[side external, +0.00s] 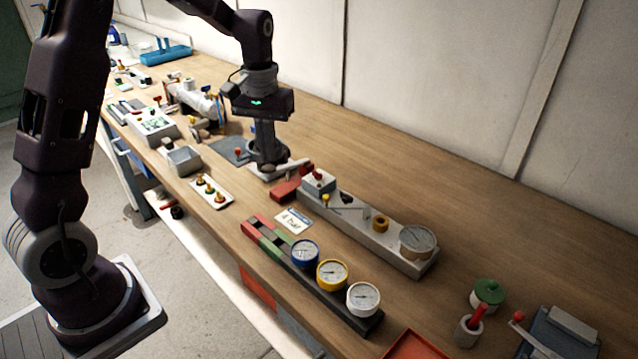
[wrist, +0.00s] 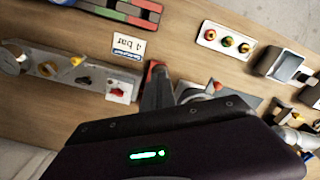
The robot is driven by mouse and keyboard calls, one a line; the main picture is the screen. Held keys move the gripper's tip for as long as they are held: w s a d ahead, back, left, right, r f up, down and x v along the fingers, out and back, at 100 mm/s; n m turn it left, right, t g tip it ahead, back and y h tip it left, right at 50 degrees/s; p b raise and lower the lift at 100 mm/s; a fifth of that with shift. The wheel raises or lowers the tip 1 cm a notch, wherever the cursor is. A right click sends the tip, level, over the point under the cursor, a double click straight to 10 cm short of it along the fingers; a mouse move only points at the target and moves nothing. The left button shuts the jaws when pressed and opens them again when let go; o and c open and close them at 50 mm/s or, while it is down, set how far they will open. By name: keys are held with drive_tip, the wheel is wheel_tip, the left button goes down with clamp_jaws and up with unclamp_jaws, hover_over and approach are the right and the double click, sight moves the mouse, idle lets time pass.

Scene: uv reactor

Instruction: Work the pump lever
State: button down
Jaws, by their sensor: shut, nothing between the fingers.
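My gripper (side external: 267,160) is shut and points down, low over the bench, at the left end of the long grey gauge manifold. In the wrist view its fingers (wrist: 158,88) are shut with nothing visible between them. A red bar (side external: 290,187) lies right beside the fingertips; part of it shows in the wrist view (wrist: 152,70) too. A red knob (side external: 238,153) stands over a dark grey plate on the other side of my gripper; it also shows in the wrist view (wrist: 218,86). I cannot tell which part is the pump lever, or whether the fingers touch anything.
The manifold (side external: 372,232) carries a gauge and small valves. A rack (side external: 350,317) with blue, yellow and white gauges, a "4 bar" card (side external: 293,220) and a white tray of knobs (side external: 212,189) lie in front. Bare bench lies behind the manifold.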

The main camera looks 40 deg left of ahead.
sight(270, 167)
idle(0.4)
idle(2.0)
drive_tip(key=shift+f, duration=0.1)
idle(0.6)
idle(2.0)
idle(0.6)
drive_tip(key=shift+f, duration=2.3)
drive_tip(key=shift+r, duration=2.4)
